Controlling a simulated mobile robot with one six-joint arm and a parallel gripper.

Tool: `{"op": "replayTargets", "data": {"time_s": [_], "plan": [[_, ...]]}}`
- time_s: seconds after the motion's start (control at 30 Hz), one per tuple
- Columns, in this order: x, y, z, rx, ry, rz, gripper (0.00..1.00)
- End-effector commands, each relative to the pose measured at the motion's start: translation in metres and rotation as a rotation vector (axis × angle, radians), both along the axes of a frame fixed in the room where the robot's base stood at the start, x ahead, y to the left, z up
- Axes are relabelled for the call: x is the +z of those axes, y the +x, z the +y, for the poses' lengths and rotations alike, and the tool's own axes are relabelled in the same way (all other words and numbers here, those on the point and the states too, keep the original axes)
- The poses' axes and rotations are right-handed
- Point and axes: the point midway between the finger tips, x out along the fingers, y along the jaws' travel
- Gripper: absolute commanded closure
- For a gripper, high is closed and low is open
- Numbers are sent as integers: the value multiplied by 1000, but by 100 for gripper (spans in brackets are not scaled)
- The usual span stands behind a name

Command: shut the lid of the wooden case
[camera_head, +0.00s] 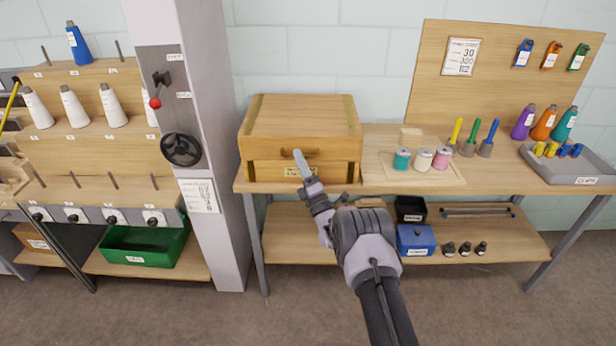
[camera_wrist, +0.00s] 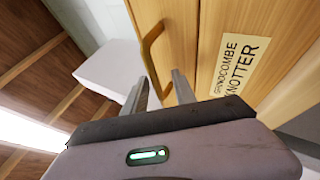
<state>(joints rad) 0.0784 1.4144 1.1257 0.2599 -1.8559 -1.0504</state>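The wooden case (camera_head: 258,172) stands on the left end of the workbench. Its lid (camera_head: 300,115) lies down over it, flat and level, with no clear gap visible. A brass handle (camera_head: 318,153) is on the front of the lid; it also shows in the wrist view (camera_wrist: 147,52). A label reading "GRINDCOMBE KNOTTER" (camera_wrist: 238,65) is on the front below the handle. My gripper (camera_head: 298,153) is in front of the case, close to the handle. In the wrist view my gripper's fingers (camera_wrist: 160,82) stand apart near one handle end; contact cannot be told.
A grey pillar (camera_head: 215,130) with a lever and handwheel stands left of the case. Thread spools (camera_head: 424,160) stand on a board at right. The lower shelf holds a blue box (camera_head: 416,240) and a black bin (camera_head: 410,208). The wall (camera_head: 310,50) is behind the case.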

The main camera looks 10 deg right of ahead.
Motion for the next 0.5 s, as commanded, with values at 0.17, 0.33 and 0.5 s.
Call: {"op": "replayTargets", "data": {"time_s": [0.17,0.33,0.5], "plan": [[-16,-33,-11,-2,0,5,68],[-42,-77,-25,-2,0,6,68],[-66,-115,-36,-1,-1,5,68]]}}
